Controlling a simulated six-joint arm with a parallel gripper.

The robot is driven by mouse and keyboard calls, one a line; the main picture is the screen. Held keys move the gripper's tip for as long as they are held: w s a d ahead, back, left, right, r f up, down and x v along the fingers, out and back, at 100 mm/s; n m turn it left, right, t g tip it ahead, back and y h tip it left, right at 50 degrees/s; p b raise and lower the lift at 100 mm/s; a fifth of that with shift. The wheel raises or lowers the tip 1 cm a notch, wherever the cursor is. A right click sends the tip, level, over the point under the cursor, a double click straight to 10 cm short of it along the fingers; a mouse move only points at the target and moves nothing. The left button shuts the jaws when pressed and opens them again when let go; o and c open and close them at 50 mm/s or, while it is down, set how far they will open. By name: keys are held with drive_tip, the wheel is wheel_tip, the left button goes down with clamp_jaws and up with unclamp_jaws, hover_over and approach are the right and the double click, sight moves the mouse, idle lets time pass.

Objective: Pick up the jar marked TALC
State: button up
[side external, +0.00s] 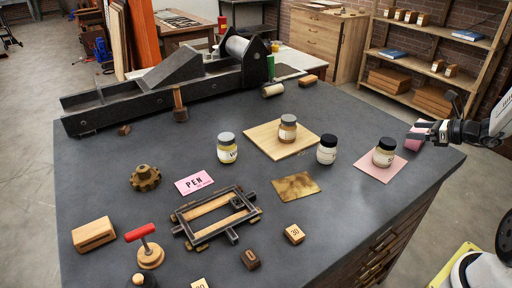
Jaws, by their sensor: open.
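Several small lidded jars stand upright on the dark worktop, and their labels are too small to read, so I cannot tell which is marked TALC. One jar (228,149) with a grey lid has yellowish contents. Another jar (288,129) stands on a pale wooden board (262,140). A black-lidded jar (327,150) stands on the bare worktop. A jar with a dark grey lid (384,153) stands on a pink square (374,174) at the right. My gripper (428,128) is open at the right edge of the worktop, to the right of that jar and apart from it.
A pink object (416,141) lies close to my gripper, partly hidden by it. A long press (170,85) fills the back.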

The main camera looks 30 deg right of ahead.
drive_tip(key=w+a+n+g+y, duration=0.1)
drive_tip(key=w+a+n+y, duration=0.2)
drive_tip(key=w+a, duration=0.95)
approach(327, 137)
drive_tip(key=shift+w+a, duration=0.5)
drive_tip(key=shift+f+x, duration=0.2)
drive_tip(key=shift+x, duration=1.85)
drive_tip(key=shift+f+x, duration=0.25)
drive_tip(key=shift+x, duration=1.8)
drive_tip(key=shift+s+d, duration=0.1)
drive_tip(key=shift+d, duration=0.1)
clamp_jaws()
drive_tip(key=shift+r, duration=0.2)
